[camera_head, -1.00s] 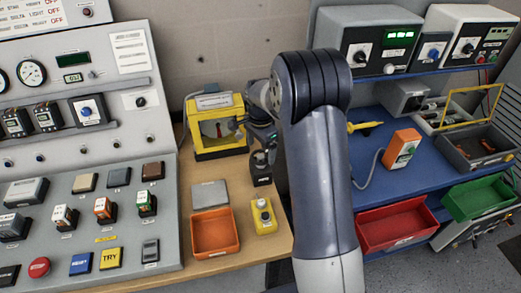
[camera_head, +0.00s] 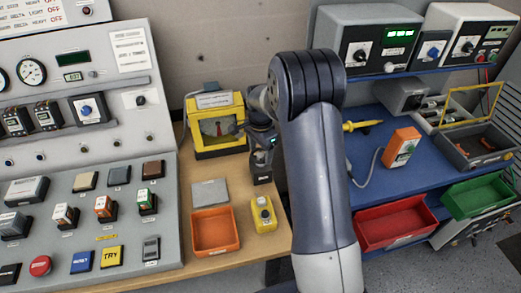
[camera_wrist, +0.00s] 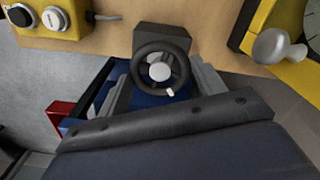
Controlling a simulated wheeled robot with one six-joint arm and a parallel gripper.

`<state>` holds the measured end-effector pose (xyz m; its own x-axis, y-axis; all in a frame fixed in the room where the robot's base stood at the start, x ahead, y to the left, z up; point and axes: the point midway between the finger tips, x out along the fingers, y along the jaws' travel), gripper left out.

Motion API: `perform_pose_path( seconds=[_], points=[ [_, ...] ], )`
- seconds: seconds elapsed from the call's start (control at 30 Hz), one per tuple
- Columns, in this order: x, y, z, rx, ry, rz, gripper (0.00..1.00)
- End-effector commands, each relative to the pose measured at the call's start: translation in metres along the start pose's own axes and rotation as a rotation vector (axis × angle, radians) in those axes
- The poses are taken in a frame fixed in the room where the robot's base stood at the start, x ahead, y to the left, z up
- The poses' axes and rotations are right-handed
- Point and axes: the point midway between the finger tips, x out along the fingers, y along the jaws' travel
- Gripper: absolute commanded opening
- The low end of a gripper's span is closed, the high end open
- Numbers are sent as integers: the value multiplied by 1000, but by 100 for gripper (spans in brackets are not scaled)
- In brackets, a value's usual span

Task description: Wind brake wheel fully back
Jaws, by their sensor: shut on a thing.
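The brake wheel (camera_wrist: 148,48) is a black spoked handwheel with a pale hub and a small white mark on its lower rim. It stands on a dark box (camera_wrist: 162,32) at the bench edge. In the head view the box (camera_head: 262,178) shows below my gripper (camera_head: 264,146), and the wheel is mostly hidden there. In the wrist view my gripper (camera_wrist: 161,82) has a grey finger on each side of the wheel and is shut on it. The exact contact points are hard to see.
A yellow case (camera_head: 217,125) with a window stands just left of my gripper. A yellow button box (camera_head: 264,215), an orange tray (camera_head: 214,232) and a grey plate (camera_head: 210,192) lie on the bench in front. The control desk (camera_head: 120,215) fills the left. A blue shelf (camera_head: 385,170) lies right.

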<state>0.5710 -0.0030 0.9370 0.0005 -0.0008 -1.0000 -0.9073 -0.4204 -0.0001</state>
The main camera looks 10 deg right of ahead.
Motion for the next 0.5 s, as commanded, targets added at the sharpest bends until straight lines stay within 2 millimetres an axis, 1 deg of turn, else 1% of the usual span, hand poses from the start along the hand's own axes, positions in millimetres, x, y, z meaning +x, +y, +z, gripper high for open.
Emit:
perform_pose_path(
  seconds=[0.17, 0.5],
  points=[
    [0, 0, 0, -14, 0, 1, 42],
    [1, 0, 0, -232, -1, 0, 42]
  ],
)
